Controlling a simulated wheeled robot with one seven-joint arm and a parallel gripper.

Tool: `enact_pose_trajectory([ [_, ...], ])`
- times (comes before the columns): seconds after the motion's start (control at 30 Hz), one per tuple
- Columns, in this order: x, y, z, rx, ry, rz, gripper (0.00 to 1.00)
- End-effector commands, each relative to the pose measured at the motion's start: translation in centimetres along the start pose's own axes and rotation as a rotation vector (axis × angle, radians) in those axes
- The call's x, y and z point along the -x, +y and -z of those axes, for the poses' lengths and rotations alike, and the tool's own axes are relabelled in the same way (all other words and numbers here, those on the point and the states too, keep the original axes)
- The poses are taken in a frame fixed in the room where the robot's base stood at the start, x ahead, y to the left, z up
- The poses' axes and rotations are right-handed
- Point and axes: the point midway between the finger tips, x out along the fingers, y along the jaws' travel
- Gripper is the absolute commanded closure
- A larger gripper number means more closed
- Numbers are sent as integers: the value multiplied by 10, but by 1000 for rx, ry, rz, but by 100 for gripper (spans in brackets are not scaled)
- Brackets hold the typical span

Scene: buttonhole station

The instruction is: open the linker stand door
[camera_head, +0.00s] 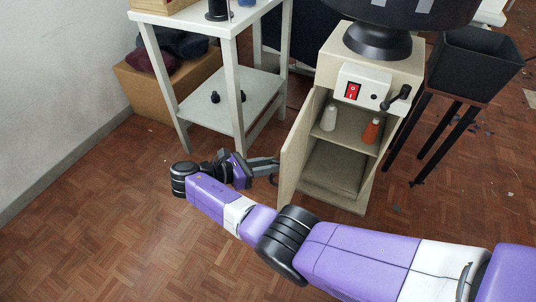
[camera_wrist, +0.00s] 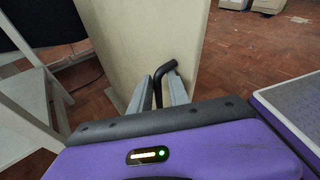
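The linker stand (camera_head: 393,65) is a cream cabinet in the head view, right of centre. Its door (camera_head: 297,150) stands swung out at the left side, seen nearly edge-on, and the inside shows. In the wrist view the door (camera_wrist: 140,40) is a pale panel filling the upper middle. Its black bent handle (camera_wrist: 158,90) lies between the fingers of my gripper (camera_wrist: 160,88). The fingers stand apart around the handle, with a small gap visible beside it. In the head view my gripper (camera_head: 265,168) is left of the door, at its outer face.
Inside the stand are a white spool (camera_head: 329,117) and an orange spool (camera_head: 371,131) on a shelf. A white table (camera_head: 238,95) stands left behind the door. A black bin (camera_head: 468,65) on a dark frame stands right. Parquet floor at front left is clear.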

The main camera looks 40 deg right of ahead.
Motion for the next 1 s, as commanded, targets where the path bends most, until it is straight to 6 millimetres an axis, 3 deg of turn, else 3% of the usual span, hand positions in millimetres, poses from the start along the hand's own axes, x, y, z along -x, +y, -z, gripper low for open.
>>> enact_pose_trajectory([
  [0.03, 37, 9, -112, -165, -300, -62, 81],
  [0.2, 47, 4, -142, -164, -299, -63, 81],
  [0.5, 51, -2, -166, -154, -295, -58, 81],
  [1.0, 49, -2, -165, -153, -294, -56, 81],
])
